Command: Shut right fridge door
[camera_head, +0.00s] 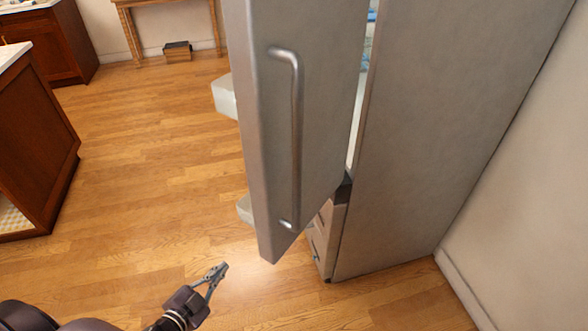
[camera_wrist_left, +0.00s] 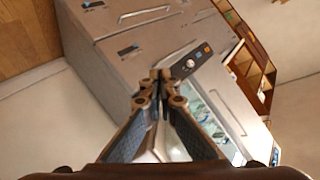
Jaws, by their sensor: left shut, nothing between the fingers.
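The grey fridge door (camera_head: 310,110) stands open in the head view, swung out from the grey fridge body (camera_head: 450,120). Its long vertical metal handle (camera_head: 297,140) faces me. A gap between door and body shows a strip of the pale interior. My left gripper (camera_head: 222,267) is low in front of the door, to the left of its bottom corner. It looks apart from the door. In the left wrist view its fingers (camera_wrist_left: 161,76) meet at the tips with nothing between them. Grey fridge fronts (camera_wrist_left: 150,50) lie beyond them, tilted. My right gripper is not in view.
White door bins (camera_head: 225,96) stick out on the door's inner side. A wall (camera_head: 530,200) stands right of the fridge. A brown cabinet (camera_head: 35,140) is at the left. The wooden floor (camera_head: 150,170) between cabinet and door is clear.

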